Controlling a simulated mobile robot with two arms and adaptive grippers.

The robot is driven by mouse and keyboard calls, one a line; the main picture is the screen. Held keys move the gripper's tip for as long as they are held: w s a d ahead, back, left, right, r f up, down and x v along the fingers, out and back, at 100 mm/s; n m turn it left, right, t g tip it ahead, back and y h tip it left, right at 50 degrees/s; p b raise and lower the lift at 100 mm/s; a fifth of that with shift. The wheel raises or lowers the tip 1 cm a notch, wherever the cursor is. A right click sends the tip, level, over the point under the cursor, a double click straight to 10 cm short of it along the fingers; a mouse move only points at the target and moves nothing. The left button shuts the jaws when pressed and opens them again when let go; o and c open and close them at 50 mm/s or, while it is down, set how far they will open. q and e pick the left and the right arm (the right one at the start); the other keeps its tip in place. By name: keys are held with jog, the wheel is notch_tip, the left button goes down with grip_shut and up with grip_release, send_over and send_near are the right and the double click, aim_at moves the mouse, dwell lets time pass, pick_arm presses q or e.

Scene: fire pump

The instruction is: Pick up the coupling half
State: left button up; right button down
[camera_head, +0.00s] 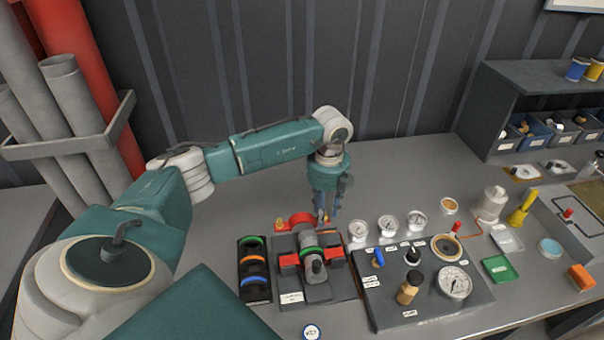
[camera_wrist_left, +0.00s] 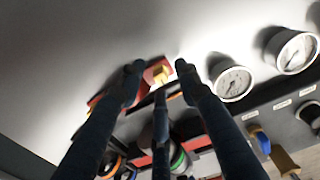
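A red piece with a yellow block on it, which looks like the coupling half (camera_wrist_left: 160,73), shows between the fingertips in the left wrist view. In the head view a red rounded part (camera_head: 301,219) lies at the back of the dark fixture, just left of the fingers. My left gripper (camera_head: 323,217) points down behind the fixture. It also shows in the left wrist view (camera_wrist_left: 157,72), with its fingers spread on both sides of the red piece. I cannot tell whether they touch it. My right gripper is in neither view.
The fixture (camera_head: 289,297) holds a grey part with a green ring and red clamps. A rack of coloured rings (camera_head: 254,291) stands to its left. A gauge panel (camera_head: 427,312) and loose gauges (camera_head: 388,225) stand to the right.

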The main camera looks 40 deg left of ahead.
pick_arm(q)
jog(key=c, duration=0.5)
grip_shut()
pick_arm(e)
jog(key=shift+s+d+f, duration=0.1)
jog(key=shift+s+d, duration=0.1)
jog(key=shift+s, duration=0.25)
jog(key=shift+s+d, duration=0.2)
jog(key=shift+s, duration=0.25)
pick_arm(q)
jog(key=shift+w+r, duration=0.1)
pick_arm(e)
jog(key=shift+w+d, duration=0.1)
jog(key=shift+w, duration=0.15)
